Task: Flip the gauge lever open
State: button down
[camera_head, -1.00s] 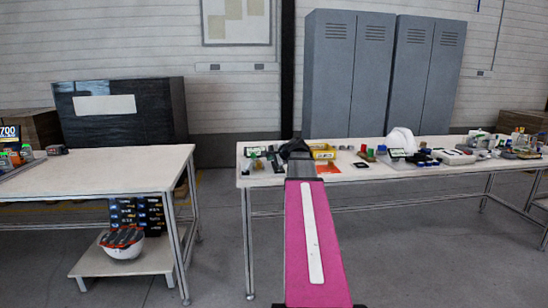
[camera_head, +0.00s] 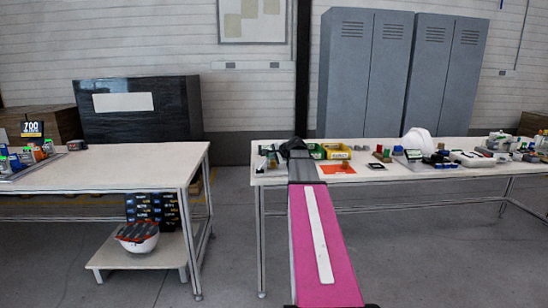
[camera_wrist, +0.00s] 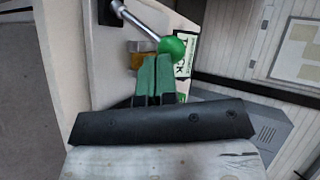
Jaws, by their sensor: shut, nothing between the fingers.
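The gauge lever is a shiny metal rod (camera_wrist: 138,22) ending in a green ball knob (camera_wrist: 172,48), at the top of the wrist view. The rod slants from upper left down to the knob. My gripper (camera_wrist: 155,60) has its green-tipped fingers together, empty, just below and left of the knob. I cannot tell whether they touch it. An amber block (camera_wrist: 141,58) shows behind the fingers. In the head view my gripper (camera_head: 294,146) is over the left end of the right-hand table (camera_head: 400,176). My gripper hides the lever there.
A yellow bin (camera_head: 337,151), an orange sheet (camera_head: 338,167) and a white helmet shell (camera_head: 418,141) are on the same table. A labelled card (camera_wrist: 184,55) stands beside the knob. The left table (camera_head: 110,170) is across an open floor gap.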

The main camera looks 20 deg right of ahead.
jog(key=shift+w+a+r+h, duration=0.1)
jog(key=shift+a+r+h, duration=0.05)
jog(key=shift+a+h, duration=0.15)
jog(key=shift+w+a+r+n+g+h, duration=0.1)
jog(key=shift+a+r+n+g+h, duration=0.2)
jog(key=shift+n+g, duration=0.1)
jog(key=w+a+r+n+g+h, duration=0.1)
jog(key=w+a+n+g+h, duration=0.1)
jog(key=a+n+h, duration=0.2)
jog(key=a+h, duration=0.2)
jog(key=a, duration=0.1)
jog(key=shift+a, duration=0.2)
dwell(0.6)
jog(key=shift+r, duration=0.15)
jog(key=shift+r, duration=0.65)
